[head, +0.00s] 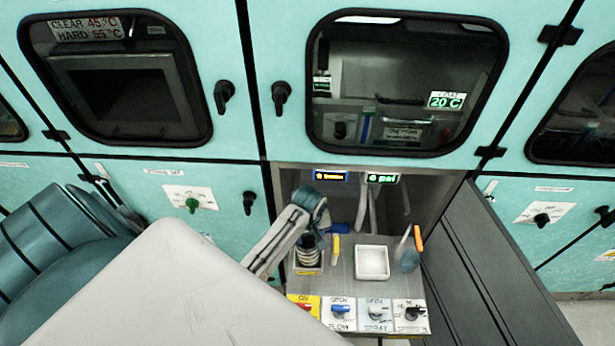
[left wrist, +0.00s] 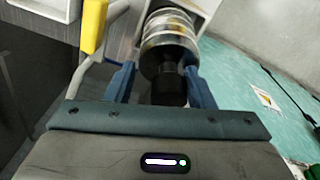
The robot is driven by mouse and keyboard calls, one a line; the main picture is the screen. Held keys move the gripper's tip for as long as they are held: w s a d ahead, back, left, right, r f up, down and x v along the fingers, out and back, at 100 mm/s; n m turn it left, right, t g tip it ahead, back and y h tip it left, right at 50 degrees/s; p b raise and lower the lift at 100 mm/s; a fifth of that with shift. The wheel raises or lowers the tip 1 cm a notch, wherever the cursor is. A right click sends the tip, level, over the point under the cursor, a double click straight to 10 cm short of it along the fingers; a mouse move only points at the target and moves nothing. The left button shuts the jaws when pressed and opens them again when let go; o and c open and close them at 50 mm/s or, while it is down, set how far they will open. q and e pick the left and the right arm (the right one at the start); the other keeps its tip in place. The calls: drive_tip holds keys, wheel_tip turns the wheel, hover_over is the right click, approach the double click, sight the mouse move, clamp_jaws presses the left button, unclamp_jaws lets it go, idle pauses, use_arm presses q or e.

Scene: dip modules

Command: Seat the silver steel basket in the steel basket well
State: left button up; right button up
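The silver steel basket (head: 308,246), a ringed cylinder, stands upright at the left side of the recessed bench in the head view. It is at the pale square steel basket well (head: 307,270); how deep it sits in it is hard to tell. In the left wrist view the basket (left wrist: 168,42) shows end-on with a dark knob toward me. My left gripper (head: 311,212) is above the basket. Its blue fingers (left wrist: 160,68) stand apart on both sides of the knob, with a gap visible on the left side. My right gripper is not in view.
A white square tray (head: 372,263) lies right of the well, with a blue-grey cup (head: 408,260) holding orange-handled tools beyond it. A yellow-handled tool (head: 335,246) stands between. Labelled switches (head: 367,313) line the front. A dark panel (head: 485,260) bounds the right side.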

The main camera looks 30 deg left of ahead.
sight(310, 245)
use_arm(q)
drive_tip(key=shift+g, duration=0.5)
drive_tip(key=f, duration=0.1)
drive_tip(key=s+f, duration=0.1)
drive_tip(key=d+f, duration=0.1)
drive_tip(key=shift+s+f, duration=0.25)
drive_tip(key=shift+f, duration=0.15)
drive_tip(key=shift+w+r, duration=0.1)
drive_tip(key=shift+w, duration=0.05)
drive_tip(key=shift+r, duration=0.3)
drive_tip(key=shift+s+r, duration=0.2)
drive_tip(key=shift+r, duration=0.35)
wheel_tip(310, 245, up, 11)
drive_tip(key=b, duration=0.2)
drive_tip(key=shift+w+a+b, duration=0.15)
drive_tip(key=shift+a+b, duration=0.05)
drive_tip(key=shift+b, duration=0.15)
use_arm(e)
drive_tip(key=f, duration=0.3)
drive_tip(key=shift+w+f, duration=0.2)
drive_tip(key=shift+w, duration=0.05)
use_arm(q)
drive_tip(key=shift+r, duration=0.1)
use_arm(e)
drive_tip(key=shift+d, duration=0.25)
